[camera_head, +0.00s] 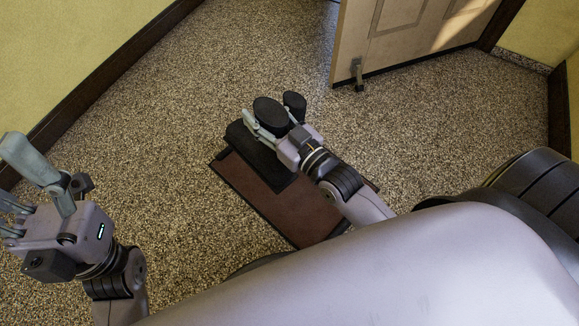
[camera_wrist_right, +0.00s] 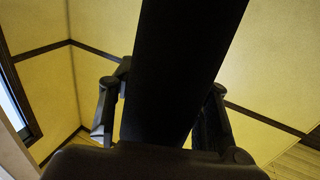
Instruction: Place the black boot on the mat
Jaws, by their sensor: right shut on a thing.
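My right gripper (camera_head: 270,124) is shut on the black boot (camera_head: 270,112) above the far left part of the mat. The boot is turned so that its sole and heel face the head camera. In the right wrist view, a long black part of the boot (camera_wrist_right: 185,65) stands between the two fingers. The mat (camera_head: 296,207) is reddish brown with a black edge and lies on the floor, partly behind my right arm. A dark long shape (camera_head: 252,146) lies below the gripper over the mat's far left edge; I cannot tell whether it is part of this boot or another. My left gripper (camera_head: 10,175) is open and empty at the left.
A pale door (camera_head: 405,40) with a dark handle stands open at the back right. Yellow walls (camera_head: 75,50) with dark baseboards bound the room. The speckled floor (camera_head: 150,150) left of the mat is clear.

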